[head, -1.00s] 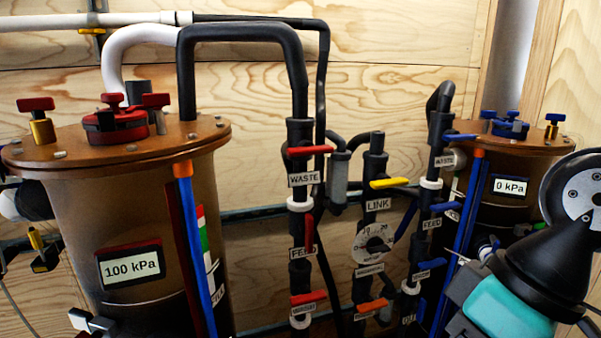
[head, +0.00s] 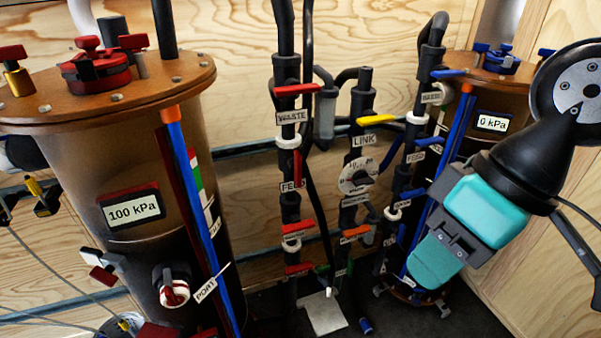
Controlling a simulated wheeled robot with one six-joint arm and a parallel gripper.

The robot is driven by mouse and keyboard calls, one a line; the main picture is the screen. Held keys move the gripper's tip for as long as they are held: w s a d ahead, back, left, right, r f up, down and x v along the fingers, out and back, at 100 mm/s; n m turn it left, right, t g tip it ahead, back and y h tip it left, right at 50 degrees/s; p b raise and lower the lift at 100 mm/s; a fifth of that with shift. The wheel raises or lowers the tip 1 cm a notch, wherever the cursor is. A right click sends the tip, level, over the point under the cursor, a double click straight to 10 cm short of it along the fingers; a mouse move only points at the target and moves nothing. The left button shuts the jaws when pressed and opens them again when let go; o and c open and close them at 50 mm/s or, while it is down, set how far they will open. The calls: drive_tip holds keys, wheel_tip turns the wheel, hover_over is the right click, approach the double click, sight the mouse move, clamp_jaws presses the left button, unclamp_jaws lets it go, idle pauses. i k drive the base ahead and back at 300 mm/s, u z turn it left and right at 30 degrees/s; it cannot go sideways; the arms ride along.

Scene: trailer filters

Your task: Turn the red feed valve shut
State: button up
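The red feed valve handle (head: 297,168) is on the left dark pipe column, by the FEED label (head: 292,187). It stands upright, along the pipe. The red WASTE handle (head: 298,90) above it lies across the pipe. My arm comes in from the right, and its teal end part (head: 435,262) hangs in front of the right tank, well to the right of and lower than the feed valve, touching no valve that I can see. I cannot make out gripper fingers or anything held.
More red handles (head: 298,228) lie across the same column below. A yellow LINK handle (head: 376,120) and blue handles (head: 410,194) stand close on the right. The left tank (head: 110,165) reads 100 kPa, the right tank (head: 480,98) 0 kPa. A grey plate (head: 323,313) lies on the floor.

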sight(295, 164)
drive_tip(key=z, duration=1.35)
drive_tip(key=k, duration=0.9)
drive_tip(key=u, duration=1.35)
drive_tip(key=i, duration=0.5)
